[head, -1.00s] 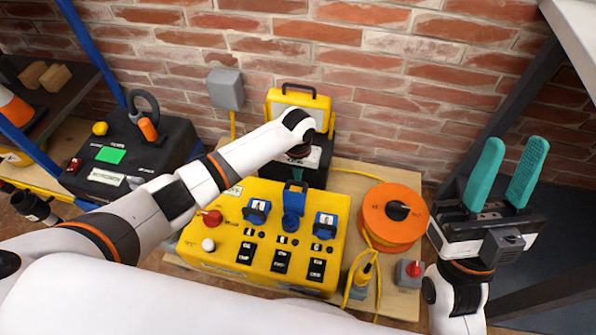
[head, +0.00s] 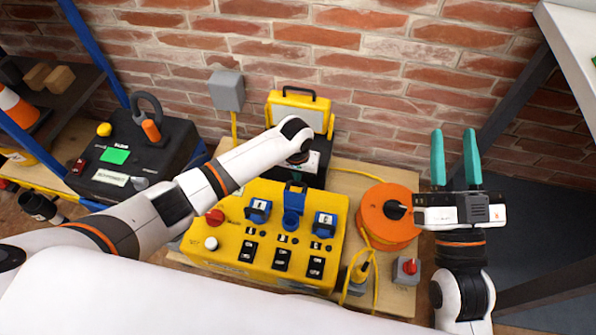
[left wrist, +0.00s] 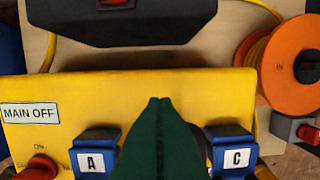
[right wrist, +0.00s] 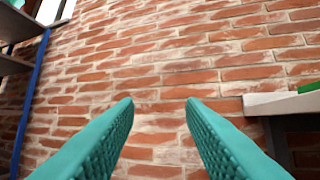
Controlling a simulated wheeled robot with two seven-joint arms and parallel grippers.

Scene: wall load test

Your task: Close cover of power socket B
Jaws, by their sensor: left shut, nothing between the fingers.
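The yellow power box (head: 225,255) stands on the bench below the wall. Socket B (head: 291,221) is the blue round socket in the middle of its top row, and its blue cover (head: 294,190) stands raised behind it. My left gripper's green fingers (left wrist: 160,102) are together and empty, between A and C in the left wrist view, hiding most of socket B. In the head view its fingertips are hard to make out. My right gripper (head: 454,138) is open and empty, at the right, away from the box.
A black case with a yellow-framed panel (head: 303,110) stands behind the box. An orange cable reel (head: 380,222) and a small grey box with a red knob (head: 406,270) are to the right. A black unit (head: 125,165) stands left. A white-topped table (head: 572,45) is upper right.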

